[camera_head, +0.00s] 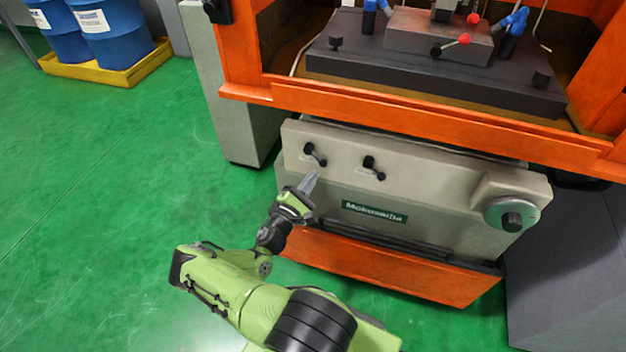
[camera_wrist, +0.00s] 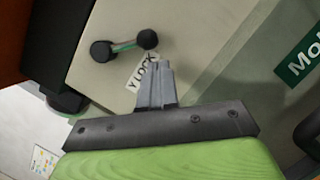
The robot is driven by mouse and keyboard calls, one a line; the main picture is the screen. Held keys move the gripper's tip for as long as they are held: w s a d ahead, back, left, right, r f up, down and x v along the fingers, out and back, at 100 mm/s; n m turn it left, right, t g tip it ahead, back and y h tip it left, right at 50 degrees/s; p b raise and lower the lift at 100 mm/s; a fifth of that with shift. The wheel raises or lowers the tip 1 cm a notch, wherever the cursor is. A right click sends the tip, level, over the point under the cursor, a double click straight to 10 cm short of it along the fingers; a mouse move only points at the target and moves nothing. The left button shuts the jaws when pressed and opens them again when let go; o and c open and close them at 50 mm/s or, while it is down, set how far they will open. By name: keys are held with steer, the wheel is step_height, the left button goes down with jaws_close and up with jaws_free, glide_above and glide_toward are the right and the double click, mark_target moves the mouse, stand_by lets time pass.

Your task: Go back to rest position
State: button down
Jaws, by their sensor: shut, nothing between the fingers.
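My gripper (camera_head: 309,183) is in front of the left part of the machine's beige front panel (camera_head: 438,190), just below the left black lever (camera_head: 315,154). Its fingers are shut with nothing between them. A gap to the panel cannot be judged for certain. My green arm reaches up from the bottom of the head view.
A second lever (camera_head: 373,168) and a round handwheel (camera_head: 511,214) are on the panel. The orange machine frame (camera_head: 400,118) overhangs it, with an orange base (camera_head: 385,268) below. Blue drums (camera_head: 108,35) stand on a yellow tray (camera_head: 100,72). Green floor (camera_head: 120,170) at left is clear.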

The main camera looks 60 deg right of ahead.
steer(key=f+p+v, duration=0.1)
steer(key=p+v, duration=0.1)
steer(key=v, duration=0.9)
steer(key=shift+w, duration=0.2)
steer(key=shift+a, duration=0.1)
steer(key=w+a+r+m+y, duration=0.2)
steer(key=a+r+m+y, duration=0.3)
steer(key=a+r+y, duration=0.4)
steer(key=w+a+r+m+y, duration=0.3)
steer(key=a+r+m+y, duration=0.3)
steer(key=a+r, duration=0.4)
steer(key=s+a+r+n+t+y, duration=0.4)
steer(key=s+a+r+t+y, duration=0.3)
steer(key=s+a+r, duration=0.6)
step_height(320, 180, up, 17)
steer(key=w+d+h+p, duration=0.1)
steer(key=p, duration=1.5)
steer(key=shift+w+f, duration=0.25)
steer(key=shift+w, duration=0.1)
